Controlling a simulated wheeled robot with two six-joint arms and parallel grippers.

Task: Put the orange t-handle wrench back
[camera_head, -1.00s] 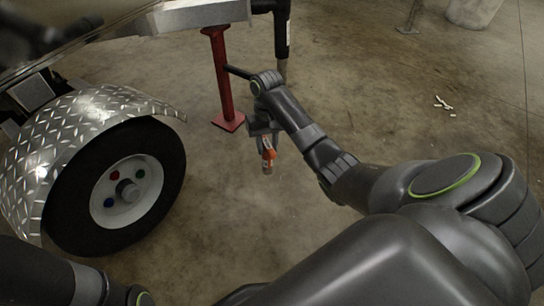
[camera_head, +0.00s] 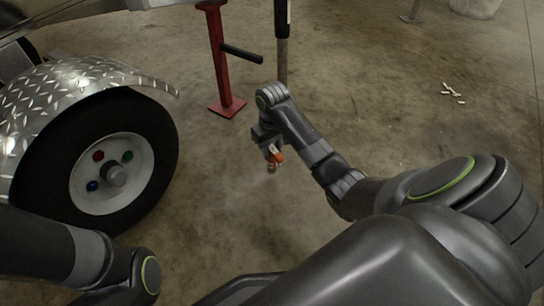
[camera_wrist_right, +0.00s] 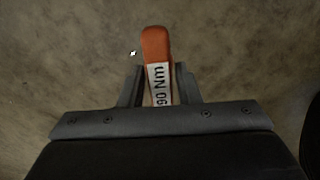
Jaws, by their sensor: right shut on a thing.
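The orange t-handle wrench (camera_head: 277,157) is in my right gripper (camera_head: 270,147), held above the concrete floor in front of the trailer wheel's right side. In the right wrist view, its orange handle end (camera_wrist_right: 155,45) with a white "90 Nm" label sticks out between the fingers of my right gripper (camera_wrist_right: 158,85), which is shut on it. The rest of the wrench is mostly hidden in that view. My left arm shows at the lower left, but its gripper is out of view.
A trailer wheel (camera_head: 105,175) with red, green and blue nuts stands at the left under a diamond-plate fender (camera_head: 85,78). A red stand (camera_head: 220,65) with a dark handle and a jack post (camera_head: 282,55) stand behind the gripper. The floor to the right is mostly clear, with small white scraps (camera_head: 452,92).

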